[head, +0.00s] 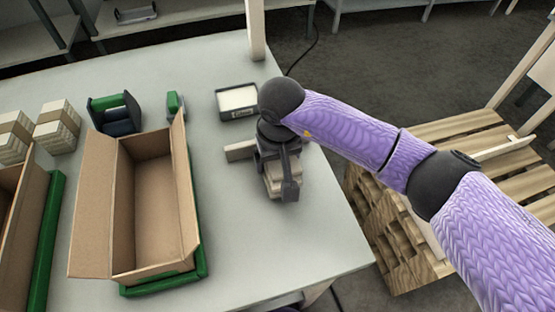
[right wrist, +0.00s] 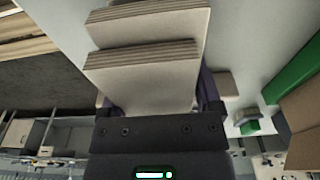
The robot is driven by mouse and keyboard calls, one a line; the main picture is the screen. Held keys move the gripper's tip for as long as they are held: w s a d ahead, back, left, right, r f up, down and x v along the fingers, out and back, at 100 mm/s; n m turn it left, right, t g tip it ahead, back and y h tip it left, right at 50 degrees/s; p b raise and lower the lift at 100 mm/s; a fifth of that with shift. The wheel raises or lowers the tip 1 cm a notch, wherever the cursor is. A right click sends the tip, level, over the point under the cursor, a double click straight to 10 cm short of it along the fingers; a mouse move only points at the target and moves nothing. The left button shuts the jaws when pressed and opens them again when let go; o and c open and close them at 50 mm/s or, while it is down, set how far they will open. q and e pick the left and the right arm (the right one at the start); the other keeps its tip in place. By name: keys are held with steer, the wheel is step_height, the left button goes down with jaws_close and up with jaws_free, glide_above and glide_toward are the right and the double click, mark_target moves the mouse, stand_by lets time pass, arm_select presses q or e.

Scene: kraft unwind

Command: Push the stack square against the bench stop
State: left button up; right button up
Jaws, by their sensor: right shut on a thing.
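The stack (right wrist: 148,78) is a pile of pale sheets with brown layered edges. It shows as two stepped blocks in the right wrist view, and partly in the head view (head: 272,184). My right gripper (head: 281,178) is shut on it near the bench's right side; its fingers lie on both sides of the near block in the wrist view (right wrist: 158,104). A pale wooden bar (head: 240,150), which looks like the bench stop, lies just left of the gripper. Whether the stack touches it is hidden by the gripper. My left gripper is out of view.
An open cardboard box (head: 157,205) in a green frame stands left of the stack. A black tray (head: 237,101) lies behind, near a wooden post (head: 256,30). Banded stacks (head: 57,127) sit far left. The bench (head: 255,255) is clear in front. A pallet (head: 410,215) stands right.

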steer(key=shift+w+r, duration=0.1)
steer(key=shift+w, duration=0.05)
stand_by(2.0)
steer(key=shift+f+b, duration=0.2)
steer(key=shift+b, duration=0.15)
steer(key=shift+s, duration=0.2)
steer(key=o, duration=1.2)
steer(key=shift+c, duration=0.2)
